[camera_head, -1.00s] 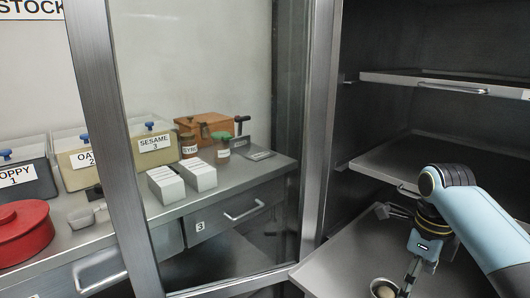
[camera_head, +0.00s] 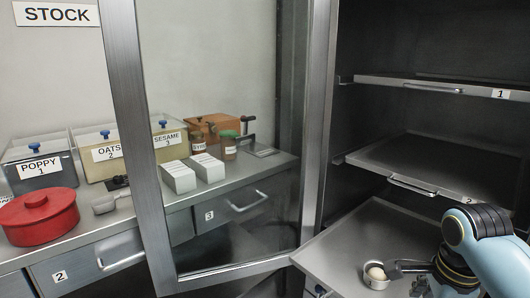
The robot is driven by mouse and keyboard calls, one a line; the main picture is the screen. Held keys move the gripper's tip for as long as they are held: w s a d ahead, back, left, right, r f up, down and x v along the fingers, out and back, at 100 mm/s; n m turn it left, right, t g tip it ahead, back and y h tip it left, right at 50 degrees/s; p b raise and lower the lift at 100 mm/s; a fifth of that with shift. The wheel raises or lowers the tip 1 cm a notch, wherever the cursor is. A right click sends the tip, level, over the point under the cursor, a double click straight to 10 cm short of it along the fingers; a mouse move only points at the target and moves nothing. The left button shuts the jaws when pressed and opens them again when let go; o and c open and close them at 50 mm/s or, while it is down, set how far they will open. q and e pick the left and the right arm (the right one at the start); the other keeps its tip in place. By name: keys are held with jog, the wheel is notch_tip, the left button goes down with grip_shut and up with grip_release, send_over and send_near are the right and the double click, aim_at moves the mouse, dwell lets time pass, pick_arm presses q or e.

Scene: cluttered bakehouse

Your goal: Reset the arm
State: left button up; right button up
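My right arm comes in from the lower right. My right gripper (camera_head: 403,272) is low over the bottom pulled-out tray (camera_head: 345,245), beside a small white bowl (camera_head: 377,285). A pale round ball (camera_head: 376,273) sits in the bowl. A dark finger reaches to the bowl's right side; I cannot tell whether it touches. The other finger is partly hidden, so the opening is unclear. My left gripper is out of view.
Trays 1 (camera_head: 435,85) and 2 (camera_head: 420,165) sit above in the dark cabinet. A framed glass door (camera_head: 150,150) stands open at left. Behind it is a counter with a red pot (camera_head: 38,218), labelled bins (camera_head: 40,170) and white boxes (camera_head: 178,177). The bottom tray's middle is clear.

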jog(key=s+a+r+n+t, duration=0.1)
jog(key=s+r+n, duration=0.2)
jog(key=s+n, duration=0.75)
jog(key=s+a+r+n+t, duration=0.2)
jog(key=s+r+n, duration=0.2)
jog(key=s+n, duration=0.65)
jog(key=s+d+f+g+b, duration=0.1)
jog(key=d+f+b, duration=0.1)
jog(key=f, duration=1.5)
jog(key=s+d+f+g+b, duration=0.1)
jog(key=s+f+b, duration=0.15)
jog(key=f, duration=1.35)
pick_arm(q)
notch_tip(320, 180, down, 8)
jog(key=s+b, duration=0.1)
jog(key=b, duration=0.2)
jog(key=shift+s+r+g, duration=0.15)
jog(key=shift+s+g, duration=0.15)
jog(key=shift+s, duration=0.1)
pick_arm(e)
jog(key=s+f, duration=1.6)
jog(key=shift+d+f+g, duration=0.4)
